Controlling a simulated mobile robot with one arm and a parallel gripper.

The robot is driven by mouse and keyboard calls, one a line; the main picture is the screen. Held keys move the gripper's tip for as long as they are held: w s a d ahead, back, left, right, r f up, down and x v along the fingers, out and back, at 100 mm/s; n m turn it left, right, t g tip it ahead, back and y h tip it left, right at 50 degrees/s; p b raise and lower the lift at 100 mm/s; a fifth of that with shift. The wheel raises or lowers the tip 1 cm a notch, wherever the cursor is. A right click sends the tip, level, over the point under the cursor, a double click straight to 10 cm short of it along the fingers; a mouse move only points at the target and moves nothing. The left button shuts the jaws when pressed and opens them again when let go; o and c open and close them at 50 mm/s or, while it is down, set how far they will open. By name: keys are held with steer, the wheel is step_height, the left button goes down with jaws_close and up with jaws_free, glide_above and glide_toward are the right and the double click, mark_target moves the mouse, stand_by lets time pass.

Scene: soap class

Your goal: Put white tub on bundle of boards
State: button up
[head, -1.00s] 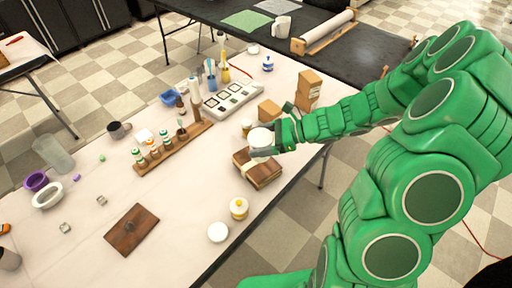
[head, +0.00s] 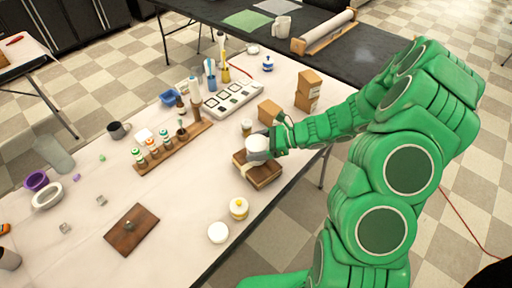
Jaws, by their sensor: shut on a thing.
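A white tub (head: 257,143) is between the jaws of my gripper (head: 262,152), which is shut on it. The tub is right over the bundle of boards (head: 262,177), a short brown wooden stack with a pale band, near the table's right edge. The tub's base is low at the back of the bundle. I cannot tell whether it touches the top board. My gripper reaches in from the right and hides part of the tub's side and the bundle's back corner.
Cardboard boxes (head: 308,88) and a small jar (head: 246,126) stand behind the bundle. A yellow-topped jar (head: 239,208) and a white disc (head: 218,232) lie in front. A rack of bottles (head: 172,146) stands to the left. The white table (head: 185,225) has free room at front.

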steer(key=shift+f, duration=0.4)
steer(key=shift+f, duration=0.1)
steer(key=o, duration=1)
steer(key=shift+c, duration=0.2)
